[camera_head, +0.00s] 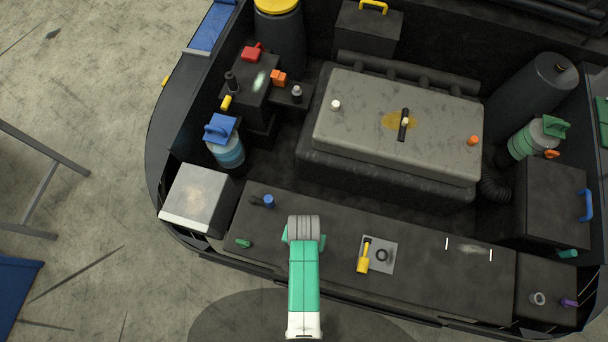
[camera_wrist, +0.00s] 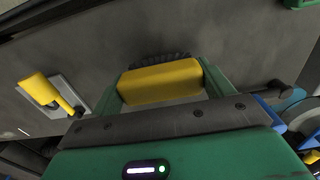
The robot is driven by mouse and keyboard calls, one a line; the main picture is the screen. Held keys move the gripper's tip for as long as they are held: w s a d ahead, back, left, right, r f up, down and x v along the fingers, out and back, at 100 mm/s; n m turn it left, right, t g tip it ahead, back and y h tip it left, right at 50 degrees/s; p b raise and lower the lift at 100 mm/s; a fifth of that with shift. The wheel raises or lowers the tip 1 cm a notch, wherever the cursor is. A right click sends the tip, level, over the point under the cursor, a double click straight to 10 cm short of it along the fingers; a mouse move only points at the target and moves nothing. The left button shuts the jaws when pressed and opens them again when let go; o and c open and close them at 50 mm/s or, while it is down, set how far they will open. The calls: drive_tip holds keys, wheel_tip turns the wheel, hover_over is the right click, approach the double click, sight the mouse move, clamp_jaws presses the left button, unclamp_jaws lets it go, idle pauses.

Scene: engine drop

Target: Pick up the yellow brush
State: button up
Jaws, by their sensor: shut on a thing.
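The yellow brush (camera_wrist: 160,84) is between the green fingers of my gripper (camera_wrist: 165,80) in the wrist view. It has a yellow block body, and dark bristles show along its far edge. The gripper is shut on it, one finger at each end. Its height over the dark surface is hard to tell. In the head view my gripper (camera_head: 304,242) is over the front dark panel, seen from above, and my wrist hides the brush.
A yellow-handled part (camera_head: 363,257) on a light plate (camera_head: 381,256) is to the right. A blue-topped cap (camera_head: 268,201) and a green knob (camera_head: 243,243) are to the left. The grey engine cover (camera_head: 400,135) lies behind. A pale box (camera_head: 199,198) is at the left corner.

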drive_tip(key=s+a+r, duration=0.2)
drive_tip(key=s, duration=1.4)
drive_tip(key=shift+r+p, duration=0.15)
drive_tip(key=shift+p, duration=0.15)
drive_tip(key=shift+a, duration=0.1)
